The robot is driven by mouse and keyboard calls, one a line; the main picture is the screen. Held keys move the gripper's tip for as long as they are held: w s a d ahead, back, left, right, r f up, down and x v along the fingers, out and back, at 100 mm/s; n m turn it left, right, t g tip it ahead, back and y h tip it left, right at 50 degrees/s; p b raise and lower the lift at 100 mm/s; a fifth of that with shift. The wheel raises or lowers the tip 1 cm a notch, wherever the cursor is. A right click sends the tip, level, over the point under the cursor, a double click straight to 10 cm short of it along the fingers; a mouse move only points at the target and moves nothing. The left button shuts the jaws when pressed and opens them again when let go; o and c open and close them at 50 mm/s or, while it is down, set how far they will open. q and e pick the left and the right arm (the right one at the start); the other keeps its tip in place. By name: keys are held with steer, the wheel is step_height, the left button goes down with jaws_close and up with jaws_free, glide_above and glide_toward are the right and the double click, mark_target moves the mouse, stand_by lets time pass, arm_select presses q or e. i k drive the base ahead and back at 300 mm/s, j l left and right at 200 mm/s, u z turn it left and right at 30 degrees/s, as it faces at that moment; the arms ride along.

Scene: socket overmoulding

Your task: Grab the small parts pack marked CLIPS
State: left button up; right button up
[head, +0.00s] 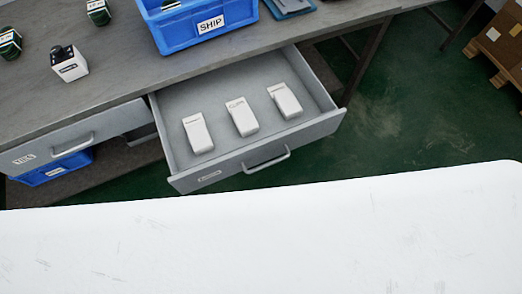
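Three small white packs lie in a row in an open grey drawer (185,168) under the workbench. They are the left pack (198,134), the middle pack (242,117) and the right pack (285,100). The packs lie apart from each other on the drawer floor. Neither of my grippers shows in the head view.
The drawer's front has a bar handle (267,160). A closed drawer (75,140) is to its left. On the bench (120,85) stand a blue SHIP crate (190,38), a small white-and-black box (69,64) and green-black parts (98,12). A large white surface (260,235) fills the foreground.

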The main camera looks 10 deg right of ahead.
mark_target(246, 122)
steer(key=j+z, duration=0.4)
steer(key=k+j+z, duration=0.15)
steer(key=j+z, duration=0.2)
steer(key=k+j+z, duration=0.15)
steer(key=j+z, duration=0.25)
steer(key=j, duration=0.1)
